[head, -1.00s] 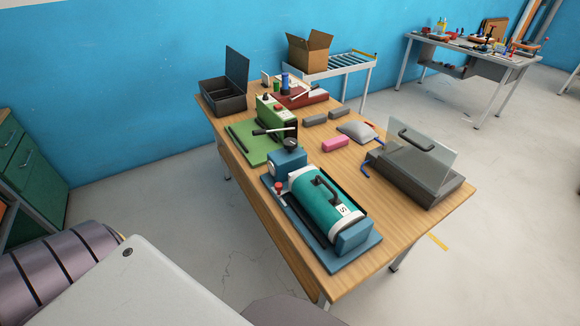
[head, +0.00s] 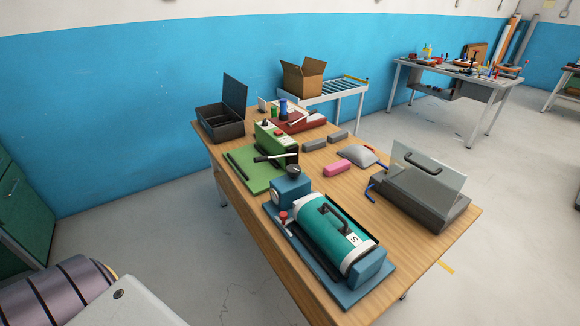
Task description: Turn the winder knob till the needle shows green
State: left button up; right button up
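A blue winder (head: 345,292) with a teal roll (head: 330,232) stands at the near end of the wooden table. A black knob (head: 293,171) sits on top of its blue block (head: 291,187). A small round dial (head: 277,197) is on the block's left face; its needle and colours are too small to read. A red knob (head: 283,216) stands beside the roll. Neither of my grippers is in view.
On the wooden table (head: 425,250) are a green press (head: 262,165), a red-based device (head: 300,122), an open black box (head: 222,120), a pink block (head: 337,167), a grey pouch (head: 357,155) and a grey machine with a clear lid (head: 415,195).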

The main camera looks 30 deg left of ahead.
aim_at(292, 170)
jog(key=k+j+z, duration=0.2)
jog(key=j, duration=1.3)
jog(key=i+j, duration=0.05)
jog(key=i, duration=0.05)
